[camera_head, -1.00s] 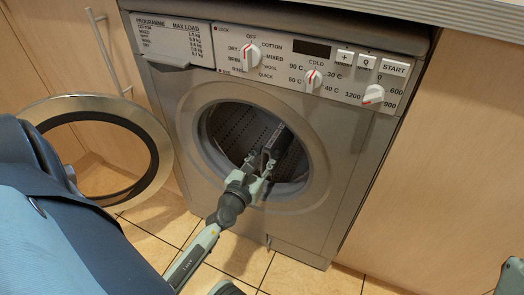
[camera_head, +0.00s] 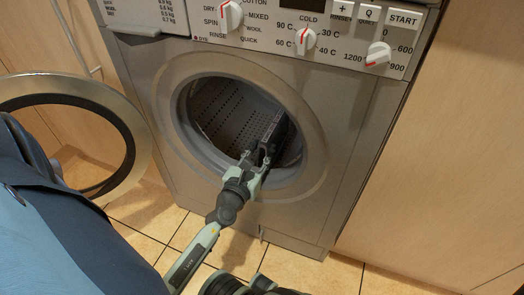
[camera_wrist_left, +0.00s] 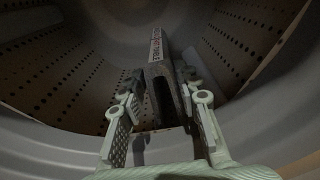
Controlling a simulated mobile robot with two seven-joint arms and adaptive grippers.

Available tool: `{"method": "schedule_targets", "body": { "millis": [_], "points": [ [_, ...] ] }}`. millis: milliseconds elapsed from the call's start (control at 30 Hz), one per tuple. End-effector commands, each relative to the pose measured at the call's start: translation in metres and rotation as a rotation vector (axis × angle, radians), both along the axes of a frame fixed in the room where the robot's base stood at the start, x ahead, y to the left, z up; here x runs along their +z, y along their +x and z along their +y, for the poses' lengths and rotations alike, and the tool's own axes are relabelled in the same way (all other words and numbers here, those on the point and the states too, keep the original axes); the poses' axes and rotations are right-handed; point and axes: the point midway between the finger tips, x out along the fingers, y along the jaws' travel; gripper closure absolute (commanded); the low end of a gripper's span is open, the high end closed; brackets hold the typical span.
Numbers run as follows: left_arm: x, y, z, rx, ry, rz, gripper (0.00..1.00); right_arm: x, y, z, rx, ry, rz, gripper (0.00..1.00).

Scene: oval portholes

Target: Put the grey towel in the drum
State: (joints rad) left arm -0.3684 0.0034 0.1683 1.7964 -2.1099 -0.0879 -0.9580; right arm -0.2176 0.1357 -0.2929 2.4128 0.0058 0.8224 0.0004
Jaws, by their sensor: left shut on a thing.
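The grey towel (camera_head: 279,131) is a dark, narrow folded bundle inside the round door opening. In the left wrist view the towel (camera_wrist_left: 162,68) points away from me into the drum and bears a pale strip with red marks. My left gripper (camera_head: 257,156) is shut on its near end, at the lower right of the opening. The perforated metal drum (camera_head: 228,108) surrounds the towel, and its holed wall (camera_wrist_left: 50,65) shows in the left wrist view. Whether the towel touches the drum wall I cannot tell.
The washing machine's round door (camera_head: 137,125) stands swung open to the left. The control panel (camera_head: 330,38) with its knobs is above the opening. A wooden cabinet front (camera_head: 440,160) stands at the right. The tiled floor (camera_head: 315,272) in front shows no loose objects.

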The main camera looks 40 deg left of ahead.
Motion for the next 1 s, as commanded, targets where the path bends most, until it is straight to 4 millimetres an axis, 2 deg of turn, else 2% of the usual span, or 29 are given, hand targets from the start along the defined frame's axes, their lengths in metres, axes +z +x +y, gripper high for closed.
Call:
{"method": "schedule_targets", "body": {
  "millis": [100, 133, 300, 667, 767, 1000],
  "points": [
    [0.002, 0.000, 0.000, 0.001, 0.001, -0.003, 1.00, 0.000, 0.000, 0.000, 0.000, 0.000, 0.000, 0.60],
    [0.002, 0.000, 0.000, 0.001, 0.001, -0.003, 0.64, 0.000, 0.000, 0.000, 0.000, 0.000, 0.000, 0.60],
    [0.001, 0.000, 0.000, 0.001, 0.001, -0.002, 0.44, 0.000, 0.000, 0.000, 0.000, 0.000, 0.000, 0.60],
    [-0.001, -0.005, -0.001, 0.000, 0.000, 0.003, 0.44, -0.001, 0.000, 0.000, 0.001, -0.001, 0.005, 0.60],
    [0.000, -0.017, -0.004, -0.001, 0.001, 0.004, 0.44, -0.001, 0.000, 0.000, 0.001, -0.001, 0.004, 0.60],
    [0.005, -0.066, -0.016, -0.002, 0.002, 0.005, 0.44, 0.000, 0.000, 0.000, 0.000, -0.001, 0.003, 0.60]
  ]
}}
